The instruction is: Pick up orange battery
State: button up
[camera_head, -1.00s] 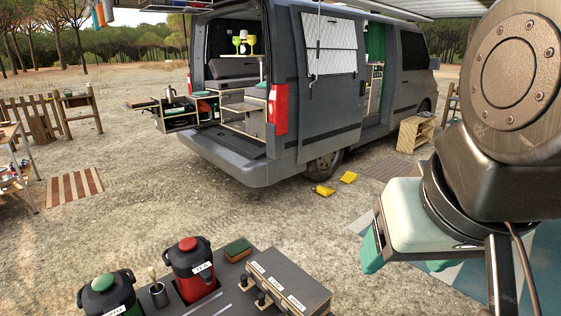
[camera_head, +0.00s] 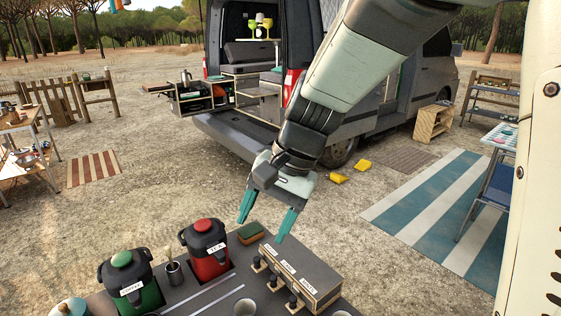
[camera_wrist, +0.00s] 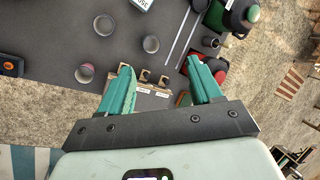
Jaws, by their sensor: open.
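My gripper (camera_head: 262,229) hangs above the back edge of the dark counter, its teal fingers pointing down, open and empty. In the wrist view my gripper (camera_wrist: 160,68) has its fingers spread apart over the counter, near a labelled box. A small dark block with an orange part (camera_wrist: 11,66) lies at the counter's left edge in the wrist view, partly cut off. It may be the orange battery, but I cannot tell. It stands apart from my gripper. I see no clear orange battery in the head view.
On the counter (camera_head: 205,293) stand a red pump flask (camera_head: 207,249), a green pump flask (camera_head: 131,282), a metal cup (camera_head: 174,273), a sponge (camera_head: 250,233) and a labelled box with dark knobs (camera_head: 303,272). Round cups (camera_wrist: 150,44) also stand there. The van (camera_head: 230,135) is behind.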

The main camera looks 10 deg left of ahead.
jog(key=s+a+f+m+g+y, duration=0.1)
jog(key=a+f+m+g+y, duration=0.1)
jog(key=a+f, duration=0.5)
jog(key=s+a+f+m+g+y, duration=0.1)
jog(key=a+f+m+g+y, duration=0.1)
jog(key=a+f, duration=0.6)
jog(key=s+a+f+m+g+y, duration=0.2)
jog(key=a+f, duration=0.6)
jog(key=f, duration=0.5)
jog(key=shift+a+f+m+g, duration=0.25)
jog(key=shift+m+g, duration=0.55)
jog(key=shift+m, duration=0.1)
jog(key=shift+s+a+f, duration=0.2)
jog(key=shift+f, duration=0.05)
jog(key=x, duration=0.7)
jog(key=shift+s+f, duration=0.15)
jog(key=shift+s, duration=0.15)
jog(key=shift+c, duration=0.4)
jog(key=c, duration=1)
jog(key=shift+c, duration=0.2)
